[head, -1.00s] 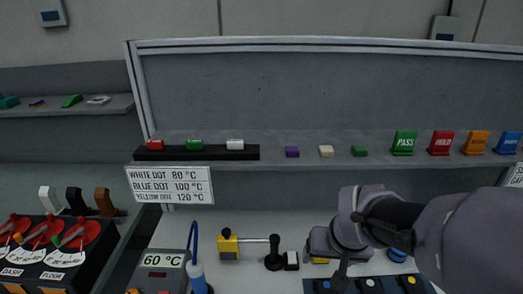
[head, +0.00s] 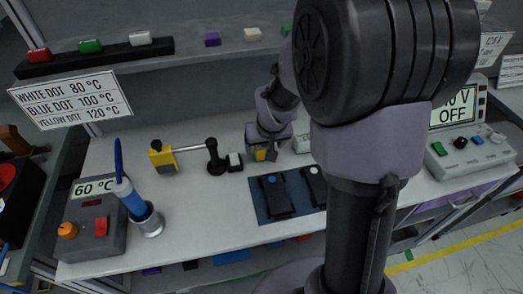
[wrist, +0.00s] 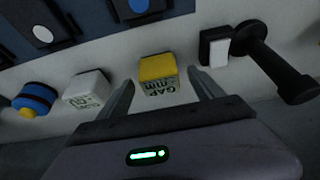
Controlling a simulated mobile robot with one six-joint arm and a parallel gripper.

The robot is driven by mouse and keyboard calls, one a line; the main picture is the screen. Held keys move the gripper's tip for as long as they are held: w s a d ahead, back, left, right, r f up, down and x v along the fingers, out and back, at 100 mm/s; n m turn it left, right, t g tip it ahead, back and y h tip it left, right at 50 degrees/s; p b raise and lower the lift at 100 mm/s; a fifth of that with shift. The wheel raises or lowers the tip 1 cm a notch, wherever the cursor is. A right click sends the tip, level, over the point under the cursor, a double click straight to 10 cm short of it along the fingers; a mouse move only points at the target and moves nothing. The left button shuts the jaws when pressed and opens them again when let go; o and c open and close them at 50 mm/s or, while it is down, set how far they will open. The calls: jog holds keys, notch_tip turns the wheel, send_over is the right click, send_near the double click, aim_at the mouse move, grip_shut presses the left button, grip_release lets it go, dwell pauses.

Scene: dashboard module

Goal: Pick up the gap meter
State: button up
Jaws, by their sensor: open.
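My gripper (wrist: 161,82) is open, one finger to each side of the meter in the wrist picture. Its jaws appear empty; whether the tips reach down around the meter I cannot tell. In the head view my gripper (head: 268,142) is right over the meter, partly hiding it.
A black stand (head: 215,160) with a black-and-white block (head: 234,161) stands close left of the meter. A white block (wrist: 88,90) is close on its other side. A blue mat (head: 258,205) with black dotted pieces lies in front. A shelf runs behind.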

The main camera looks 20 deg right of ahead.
jog(key=x, duration=0.2)
jog(key=shift+w+f, duration=0.1)
jog(key=shift+f, duration=0.15)
jog(key=shift+r, duration=0.15)
jog(key=shift+c, duration=1)
jog(key=c, duration=1.4)
jog(key=shift+r, duration=0.15)
